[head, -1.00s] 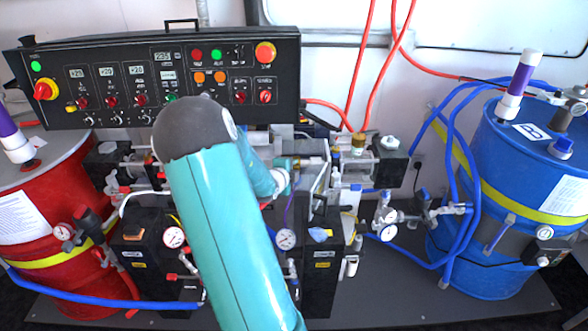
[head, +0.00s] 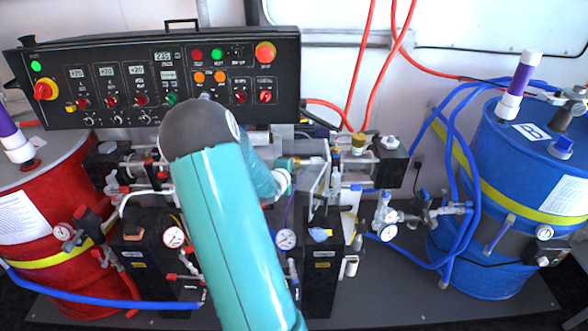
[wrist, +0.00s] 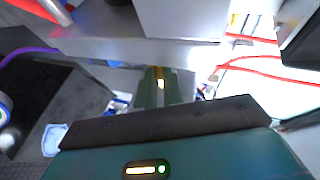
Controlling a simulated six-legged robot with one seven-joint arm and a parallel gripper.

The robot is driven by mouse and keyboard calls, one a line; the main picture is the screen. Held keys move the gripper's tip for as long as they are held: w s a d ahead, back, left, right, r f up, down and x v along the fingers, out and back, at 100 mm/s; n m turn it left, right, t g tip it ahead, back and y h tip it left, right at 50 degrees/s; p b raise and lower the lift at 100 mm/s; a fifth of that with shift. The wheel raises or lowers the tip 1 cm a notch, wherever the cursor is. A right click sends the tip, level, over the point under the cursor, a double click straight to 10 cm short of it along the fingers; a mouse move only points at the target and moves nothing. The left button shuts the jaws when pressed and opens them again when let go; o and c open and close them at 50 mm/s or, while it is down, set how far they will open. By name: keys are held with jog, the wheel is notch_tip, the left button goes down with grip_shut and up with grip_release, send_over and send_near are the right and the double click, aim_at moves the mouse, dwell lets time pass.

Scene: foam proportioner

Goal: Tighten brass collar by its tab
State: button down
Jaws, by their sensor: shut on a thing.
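My gripper (wrist: 158,92) points away from the camera in the wrist view, its fingers close together. A narrow brass-coloured piece (wrist: 156,73) shows between the fingertips, which looks like the tab of the brass collar; the collar's ring cannot be made out. In the head view my gripper (head: 300,162) reaches to the right into the pump fittings below the control panel. My own teal arm covers much of the area to its left.
The black control panel (head: 165,78) hangs above the fittings. A grey block (wrist: 185,18) is close above my fingers in the wrist view.

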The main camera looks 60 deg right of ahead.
jog(key=shift+f+m+h, duration=0.6)
jog(key=shift+f+h, duration=0.3)
jog(key=shift+h, duration=0.5)
jog(key=shift+f+m+h, duration=0.6)
jog(key=shift+f+h, duration=0.3)
jog(key=shift+h, duration=0.5)
jog(key=shift+f+m+h, duration=0.6)
jog(key=shift+f+h, duration=0.3)
jog(key=shift+h, duration=0.5)
jog(key=c, duration=1.5)
grip_release()
jog(key=shift+a, duration=0.1)
jog(key=v, duration=1.3)
jog(key=shift+s+a+f, duration=0.15)
jog(key=shift+a+f, duration=0.05)
jog(key=shift+a, duration=0.05)
